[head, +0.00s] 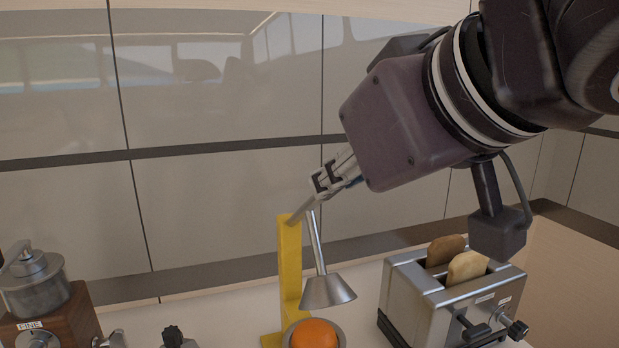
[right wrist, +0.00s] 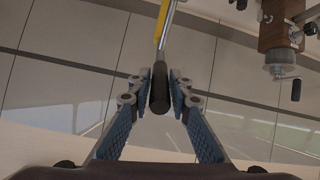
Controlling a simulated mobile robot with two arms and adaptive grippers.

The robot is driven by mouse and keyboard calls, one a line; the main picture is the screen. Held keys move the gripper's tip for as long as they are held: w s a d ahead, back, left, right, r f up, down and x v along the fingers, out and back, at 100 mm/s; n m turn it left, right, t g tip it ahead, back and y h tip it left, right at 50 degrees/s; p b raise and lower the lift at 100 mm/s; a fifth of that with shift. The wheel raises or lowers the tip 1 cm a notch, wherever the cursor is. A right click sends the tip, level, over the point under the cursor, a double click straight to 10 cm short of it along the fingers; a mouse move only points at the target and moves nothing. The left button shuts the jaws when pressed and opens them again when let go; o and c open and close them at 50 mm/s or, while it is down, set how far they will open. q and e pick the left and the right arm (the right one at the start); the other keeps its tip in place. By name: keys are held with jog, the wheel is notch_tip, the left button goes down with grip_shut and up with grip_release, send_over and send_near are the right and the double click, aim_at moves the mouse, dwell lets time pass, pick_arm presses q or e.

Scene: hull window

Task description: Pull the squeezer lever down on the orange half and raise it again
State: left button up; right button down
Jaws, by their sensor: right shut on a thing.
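The squeezer has a yellow upright post (head: 290,265) and a metal press cone (head: 328,291) hanging on a rod from its lever. The orange half (head: 313,334) sits cut side hidden in a grey cup at the foot of the post, with the cone above it and a small gap between. My right gripper (head: 328,180) comes in from the upper right and is shut on the squeezer lever (head: 300,214), which slopes up from the post. In the right wrist view the lever's dark handle (right wrist: 160,92) lies between the fingers of the right gripper (right wrist: 161,78). My left gripper is out of view.
A toaster (head: 420,300) with bread slices stands right of the squeezer. A wooden grinder (head: 45,315) with a metal top and crank stands at the lower left. A panelled wall (head: 220,215) rises behind the counter.

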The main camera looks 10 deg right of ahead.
jog(key=c, duration=1.8)
grip_release()
jog(key=shift+o, duration=0.2)
jog(key=v, duration=1.2)
